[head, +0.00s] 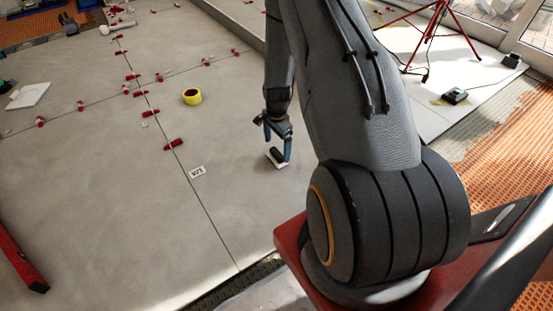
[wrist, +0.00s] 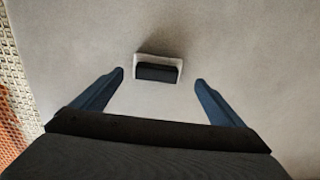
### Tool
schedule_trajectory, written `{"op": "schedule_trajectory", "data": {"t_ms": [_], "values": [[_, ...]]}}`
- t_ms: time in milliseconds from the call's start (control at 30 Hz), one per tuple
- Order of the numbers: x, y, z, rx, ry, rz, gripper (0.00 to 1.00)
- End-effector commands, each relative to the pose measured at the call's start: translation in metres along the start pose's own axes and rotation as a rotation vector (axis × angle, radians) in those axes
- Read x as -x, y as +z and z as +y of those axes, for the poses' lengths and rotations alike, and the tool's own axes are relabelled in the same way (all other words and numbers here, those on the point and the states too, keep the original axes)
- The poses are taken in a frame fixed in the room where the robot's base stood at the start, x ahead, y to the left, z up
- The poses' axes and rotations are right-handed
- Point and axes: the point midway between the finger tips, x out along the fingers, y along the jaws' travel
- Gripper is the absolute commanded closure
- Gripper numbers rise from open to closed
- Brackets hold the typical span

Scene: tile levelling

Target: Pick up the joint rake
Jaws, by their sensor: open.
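A small tool with a black grip on a pale, flat base, which I take to be the joint rake, lies on the grey tile floor; in the head view (head: 276,159) it is just below my gripper (head: 278,137). In the wrist view the tool (wrist: 158,72) sits between and slightly beyond the two blue fingertips of my gripper (wrist: 160,77). The fingers are apart, with a gap on each side of the tool, and touch nothing that I can see. My gripper is open and empty. The tool's underside is hidden.
A yellow tape roll (head: 192,97) and a small marked card (head: 197,171) lie on the tiles to the left. Several red levelling pieces follow the joints. A red level (head: 20,256) lies at lower left. A red tripod (head: 433,27) stands at upper right.

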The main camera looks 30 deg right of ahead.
Motion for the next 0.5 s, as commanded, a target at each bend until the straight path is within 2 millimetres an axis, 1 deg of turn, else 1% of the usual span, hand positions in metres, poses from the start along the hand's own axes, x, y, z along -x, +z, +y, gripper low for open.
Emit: {"op": "schedule_trajectory", "data": {"t_ms": [300,400,500], "values": [[-0.04,0.004,0.006,0.001,0.002,-0.001,0.08],[-0.047,0.004,0.006,0.001,0.002,-0.001,0.08],[-0.047,0.004,0.006,0.001,0.001,-0.001,0.08]]}}
